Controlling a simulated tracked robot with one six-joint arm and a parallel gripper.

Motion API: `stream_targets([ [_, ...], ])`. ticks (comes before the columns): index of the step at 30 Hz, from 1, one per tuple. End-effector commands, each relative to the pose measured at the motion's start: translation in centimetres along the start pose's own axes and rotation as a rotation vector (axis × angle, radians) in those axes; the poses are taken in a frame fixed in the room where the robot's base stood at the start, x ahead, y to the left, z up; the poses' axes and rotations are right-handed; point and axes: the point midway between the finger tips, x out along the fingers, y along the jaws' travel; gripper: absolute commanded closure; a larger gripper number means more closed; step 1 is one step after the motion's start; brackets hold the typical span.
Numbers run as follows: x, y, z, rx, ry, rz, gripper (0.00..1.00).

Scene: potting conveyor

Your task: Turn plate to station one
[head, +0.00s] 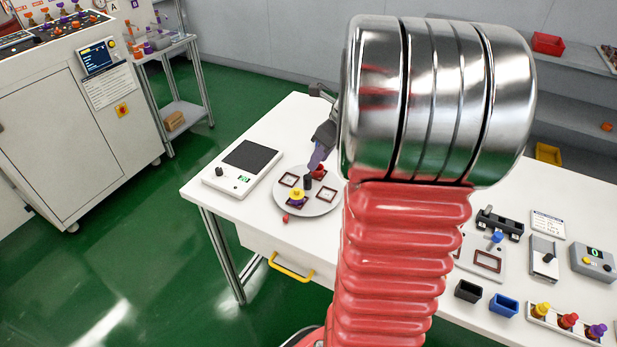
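A round grey plate (322,208) lies on the white table, left of my red arm. On it are square brown-rimmed frames (289,180), a yellow round piece (297,194) on a dark purple base, a red piece (319,171) and a dark upright peg or knob (308,183). My gripper (315,163) reaches down over the far side of the plate, with a purple finger part close to the red piece and the peg. My arm hides much of the gripper. I cannot tell whether it touches anything or is open. No station number is readable.
A scale (243,168) with a dark pad stands left of the plate. A small red piece (285,218) lies by the plate's near edge. Right of my arm are a framed fixture (487,262), black (468,291) and blue (503,305) bins, and colored bottles (568,321).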

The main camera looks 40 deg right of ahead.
Motion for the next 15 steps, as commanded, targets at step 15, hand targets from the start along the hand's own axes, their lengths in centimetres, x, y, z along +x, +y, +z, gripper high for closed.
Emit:
stream_targets([
  [15,8.1,0.1,0.0,-0.001,0.002,0.002,0.72],
])
